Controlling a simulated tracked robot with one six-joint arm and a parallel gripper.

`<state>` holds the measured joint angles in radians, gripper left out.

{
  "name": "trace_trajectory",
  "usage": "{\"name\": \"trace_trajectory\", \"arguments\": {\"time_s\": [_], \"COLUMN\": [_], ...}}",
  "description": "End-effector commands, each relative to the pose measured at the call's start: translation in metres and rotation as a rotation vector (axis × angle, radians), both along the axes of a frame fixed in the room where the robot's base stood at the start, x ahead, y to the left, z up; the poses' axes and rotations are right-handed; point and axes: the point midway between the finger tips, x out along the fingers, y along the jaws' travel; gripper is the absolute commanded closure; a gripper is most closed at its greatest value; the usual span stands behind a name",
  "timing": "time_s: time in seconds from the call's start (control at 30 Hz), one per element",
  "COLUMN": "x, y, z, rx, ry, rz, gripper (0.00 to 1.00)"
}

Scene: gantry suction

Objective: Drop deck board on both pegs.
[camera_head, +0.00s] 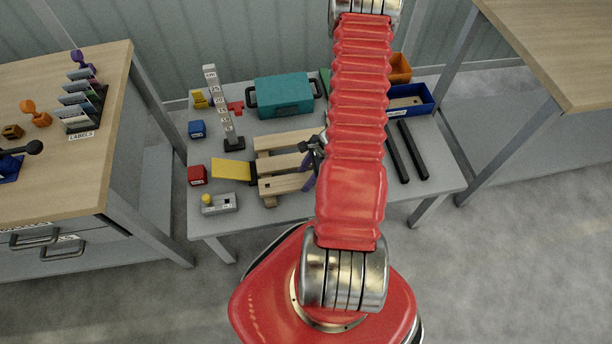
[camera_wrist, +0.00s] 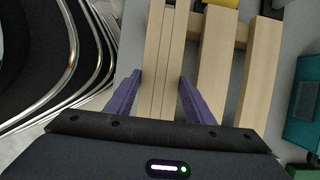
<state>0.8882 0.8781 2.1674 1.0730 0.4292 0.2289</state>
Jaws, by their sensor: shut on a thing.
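My gripper (camera_wrist: 160,80) shows in the wrist view with its two purple fingers on either side of a pale wooden deck board (camera_wrist: 163,45). It is shut on this board near its right end. In the head view my gripper (camera_head: 312,160) is partly behind my red arm. The held board (camera_head: 290,182) lies along the front of a wooden pallet frame, low over or on its cross-pieces; I cannot tell if it touches. A small dark square shows near its left end. Two other boards (camera_wrist: 216,60) (camera_wrist: 262,70) lie parallel. I cannot make out the pegs clearly.
A yellow ramp-like piece (camera_head: 231,169) stands close left of the pallet. A teal case (camera_head: 284,95) is behind it. A grey labelled post (camera_head: 224,105) stands at the back left. Black bars (camera_head: 411,150) and a blue bin (camera_head: 425,107) are at right. The front table edge is mostly clear.

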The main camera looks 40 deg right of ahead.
Motion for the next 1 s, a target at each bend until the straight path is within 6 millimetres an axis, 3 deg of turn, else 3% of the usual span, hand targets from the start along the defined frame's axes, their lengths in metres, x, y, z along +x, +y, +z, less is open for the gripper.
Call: {"name": "trace_trajectory", "arguments": {"time_s": [1.0], "x": [0.000], "y": [0.000], "z": [-0.010], "rx": [0.001], "ry": [-0.001], "rz": [0.000], "gripper": [0.79]}}
